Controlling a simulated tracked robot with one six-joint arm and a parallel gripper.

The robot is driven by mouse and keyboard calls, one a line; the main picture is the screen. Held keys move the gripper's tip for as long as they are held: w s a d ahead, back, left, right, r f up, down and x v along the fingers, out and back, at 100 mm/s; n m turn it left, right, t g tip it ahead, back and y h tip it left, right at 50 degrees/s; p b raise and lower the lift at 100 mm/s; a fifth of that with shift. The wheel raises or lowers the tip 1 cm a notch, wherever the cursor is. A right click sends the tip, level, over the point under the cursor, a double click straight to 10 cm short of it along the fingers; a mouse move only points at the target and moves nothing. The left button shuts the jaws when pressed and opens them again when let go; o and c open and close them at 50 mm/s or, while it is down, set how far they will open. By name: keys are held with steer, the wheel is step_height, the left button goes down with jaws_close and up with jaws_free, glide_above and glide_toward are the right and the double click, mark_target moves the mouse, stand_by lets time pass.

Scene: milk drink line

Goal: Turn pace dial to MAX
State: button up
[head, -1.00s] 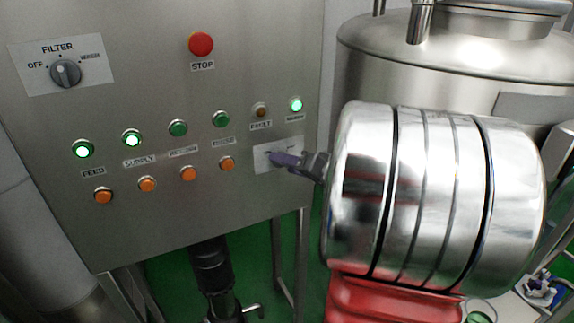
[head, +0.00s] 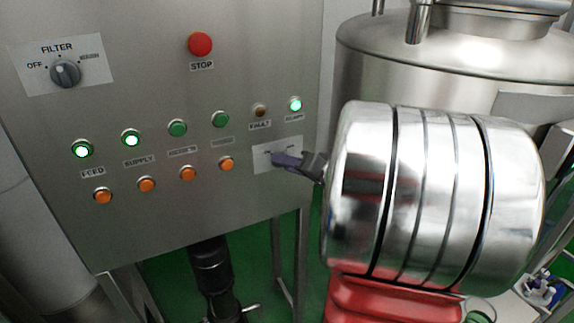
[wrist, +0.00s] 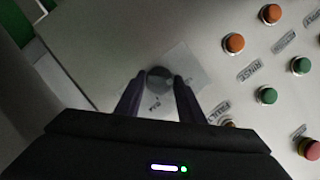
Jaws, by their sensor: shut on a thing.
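The pace dial (wrist: 158,74) is a dark round knob on a pale label plate, seen in the wrist view. My gripper (wrist: 159,80) has one finger on each side of the knob and is shut on it. In the head view my gripper (head: 281,159) reaches in from the right and its purple fingers cover the knob. The plate (head: 260,163) shows around the fingers at the lower right of the steel panel. Its small markings are partly hidden and too blurred to read, and I cannot tell where the dial points.
Lit and unlit green buttons (head: 131,138) and orange buttons (head: 146,185) sit left of the plate. A red STOP button (head: 201,44) and a FILTER selector (head: 65,73) are higher up. A steel tank (head: 465,62) stands at the right, behind my arm.

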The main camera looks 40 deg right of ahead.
steer(key=shift+f, duration=0.1)
steer(key=shift+w+f+m+t, duration=0.15)
steer(key=shift+m+t, duration=0.85)
steer(key=shift+m, duration=1.85)
steer(key=shift+s+f+m+t, duration=0.1)
steer(key=shift+f+m+t, duration=0.2)
steer(key=shift+m+t, duration=1.6)
steer(key=shift+w+f+m+t, duration=0.1)
steer(key=shift+f+m, duration=0.1)
steer(key=shift+m, duration=3.55)
steer(key=o, duration=0.9)
steer(key=shift+o, duration=0.5)
